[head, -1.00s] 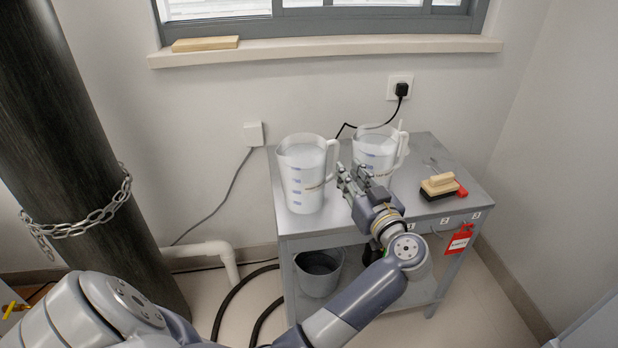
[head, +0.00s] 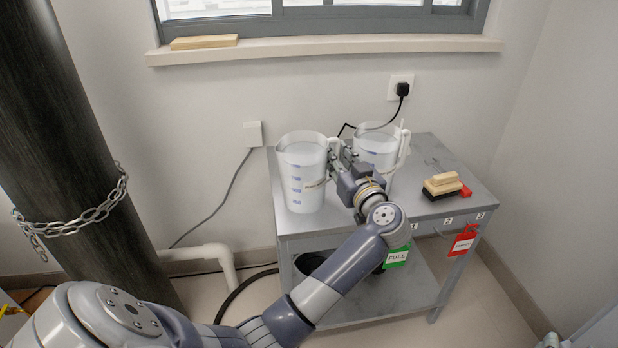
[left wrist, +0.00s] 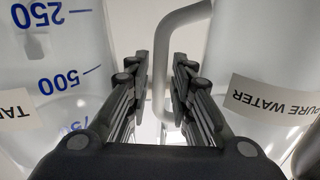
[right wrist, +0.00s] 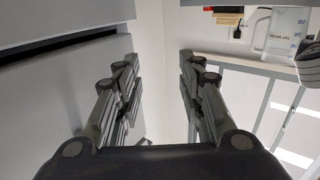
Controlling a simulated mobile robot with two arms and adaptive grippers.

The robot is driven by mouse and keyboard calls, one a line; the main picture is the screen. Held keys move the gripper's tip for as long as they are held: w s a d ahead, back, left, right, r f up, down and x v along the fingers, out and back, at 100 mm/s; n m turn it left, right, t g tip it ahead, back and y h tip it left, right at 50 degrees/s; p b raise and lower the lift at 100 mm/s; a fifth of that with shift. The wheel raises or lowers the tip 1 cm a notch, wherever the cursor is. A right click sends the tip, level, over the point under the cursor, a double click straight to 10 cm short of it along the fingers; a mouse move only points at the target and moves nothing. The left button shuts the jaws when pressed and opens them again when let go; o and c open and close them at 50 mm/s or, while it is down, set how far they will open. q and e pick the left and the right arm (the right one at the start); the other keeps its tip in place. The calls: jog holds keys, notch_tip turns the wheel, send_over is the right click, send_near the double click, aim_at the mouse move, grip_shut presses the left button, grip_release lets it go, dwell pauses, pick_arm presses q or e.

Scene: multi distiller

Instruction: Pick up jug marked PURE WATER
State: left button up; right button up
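Two clear jugs with blue scale marks stand upright on the grey table (head: 430,215). The jug marked PURE WATER (left wrist: 265,100) seems to be the left jug (head: 301,180) in the head view, with its handle on its right side. The other jug (head: 374,150), with a partly cut-off label, also shows in the left wrist view (left wrist: 60,55). My left gripper (head: 340,157) is open at the left jug's handle. In the left wrist view the handle (left wrist: 160,65) shows between the parted fingertips (left wrist: 160,85). My right gripper (right wrist: 160,78) is open and empty.
A brush (head: 441,187) lies on the table's right side. A green FULL tag (head: 397,257) and a red tag (head: 464,242) hang at the front. A dark bucket (head: 310,265) is on the lower shelf. A chained dark column (head: 70,150) stands at left.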

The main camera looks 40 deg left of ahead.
pick_arm(q)
jog(key=shift+w+a, duration=0.15)
jog(key=shift+a, duration=0.1)
grip_shut()
pick_arm(e)
jog(key=shift+r, duration=0.5)
pick_arm(q)
jog(key=shift+r, duration=0.15)
pick_arm(e)
jog(key=shift+a, duration=0.1)
jog(key=shift+f, duration=0.1)
